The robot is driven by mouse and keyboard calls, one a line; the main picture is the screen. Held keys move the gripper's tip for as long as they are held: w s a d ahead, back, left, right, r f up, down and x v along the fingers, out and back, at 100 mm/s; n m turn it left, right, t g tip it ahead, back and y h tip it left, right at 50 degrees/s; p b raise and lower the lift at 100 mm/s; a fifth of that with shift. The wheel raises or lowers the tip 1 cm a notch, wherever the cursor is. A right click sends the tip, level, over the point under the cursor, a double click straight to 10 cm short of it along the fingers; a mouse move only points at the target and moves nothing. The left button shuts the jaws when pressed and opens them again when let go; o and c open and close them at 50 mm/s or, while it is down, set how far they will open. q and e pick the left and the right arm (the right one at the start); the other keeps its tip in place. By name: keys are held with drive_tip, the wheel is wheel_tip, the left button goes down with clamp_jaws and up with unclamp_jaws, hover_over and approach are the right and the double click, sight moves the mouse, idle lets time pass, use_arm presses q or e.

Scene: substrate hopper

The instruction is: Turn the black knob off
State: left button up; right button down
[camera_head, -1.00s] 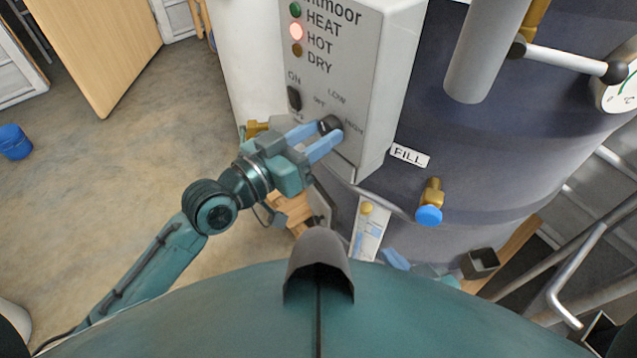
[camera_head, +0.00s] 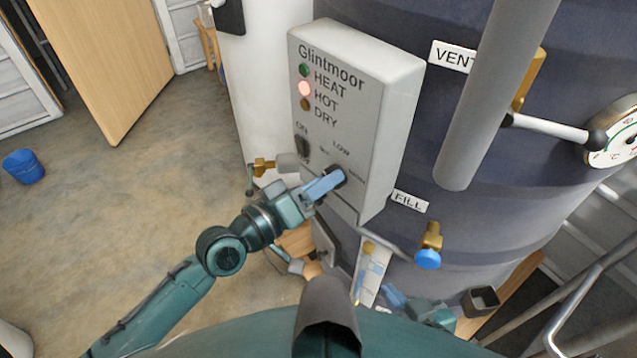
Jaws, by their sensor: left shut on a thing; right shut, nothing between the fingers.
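The black knob (camera_head: 339,176) is on the lower front of the grey Glintmoor control box (camera_head: 345,120), between the LOW and HIGH marks. My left gripper (camera_head: 329,184) is shut on it; its blue fingers overlap in the picture and hide part of the knob. The knob's pointer cannot be made out. My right gripper (camera_head: 394,296) is low in the view, shut and empty, well below the box.
A black ON switch (camera_head: 303,146) sits left of the knob. A brass valve with a blue cap (camera_head: 428,257) is right of and below the box. A blue bucket (camera_head: 23,166) stands on open floor at left.

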use_arm(q)
drive_tip(key=shift+d+r, duration=0.15)
drive_tip(key=shift+r, duration=0.15)
drive_tip(key=o, duration=0.9)
drive_tip(key=shift+f, duration=0.1)
drive_tip(key=shift+o, duration=0.4)
drive_tip(key=shift+f, duration=0.1)
drive_tip(key=b+v, duration=0.2)
drive_tip(key=v, duration=1.1)
use_arm(e)
drive_tip(key=shift+w+f+m, duration=0.1)
drive_tip(key=shift+f+m, duration=0.2)
drive_tip(key=shift+f, duration=0.3)
drive_tip(key=shift+f, duration=0.2)
